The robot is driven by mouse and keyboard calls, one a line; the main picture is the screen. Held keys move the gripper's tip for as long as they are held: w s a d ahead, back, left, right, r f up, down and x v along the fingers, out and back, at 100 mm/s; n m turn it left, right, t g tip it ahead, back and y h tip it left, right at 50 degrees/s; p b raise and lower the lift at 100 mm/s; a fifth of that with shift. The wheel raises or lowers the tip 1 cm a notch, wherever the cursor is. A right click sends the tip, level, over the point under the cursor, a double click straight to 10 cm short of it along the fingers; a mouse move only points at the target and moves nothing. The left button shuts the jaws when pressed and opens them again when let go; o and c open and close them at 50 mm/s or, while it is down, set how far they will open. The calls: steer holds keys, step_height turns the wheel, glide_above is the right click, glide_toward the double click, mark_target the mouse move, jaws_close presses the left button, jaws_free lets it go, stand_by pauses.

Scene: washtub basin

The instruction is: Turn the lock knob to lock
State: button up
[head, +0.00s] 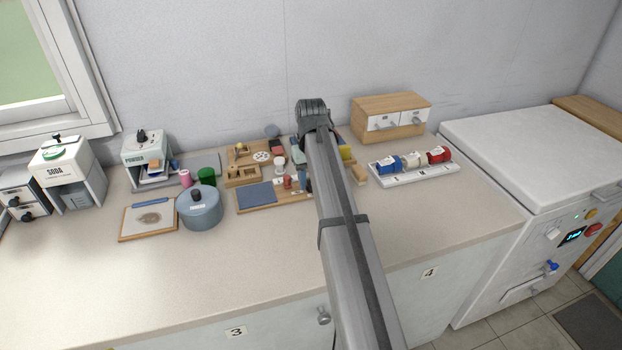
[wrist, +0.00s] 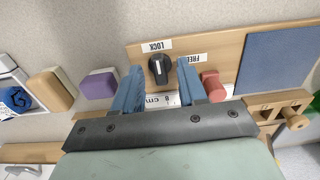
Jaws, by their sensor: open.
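The lock knob (wrist: 156,72) is round and black with a pale pointer mark, on a wooden board (wrist: 225,80) in the wrist view. A LOCK label (wrist: 157,46) and a partly covered FREE label (wrist: 192,59) sit beside it, both upside down in this view. The pointer's exact setting is too small to tell. My gripper (wrist: 159,67) is open, with one blue finger on each side of the knob; I cannot tell whether they touch it. In the head view my arm hides the knob and the gripper.
A red piece (wrist: 213,86) is close to the right finger. A purple block (wrist: 99,84) and a tan-topped block (wrist: 50,90) lie to the left. The blue pad (head: 256,194) is on the board. A blue-grey pot (head: 200,209) stands further left; the front counter is clear.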

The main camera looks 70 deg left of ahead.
steer(key=shift+r, duration=0.1)
step_height(320, 180, up, 14)
stand_by(0.6)
steer(key=shift+f, duration=0.2)
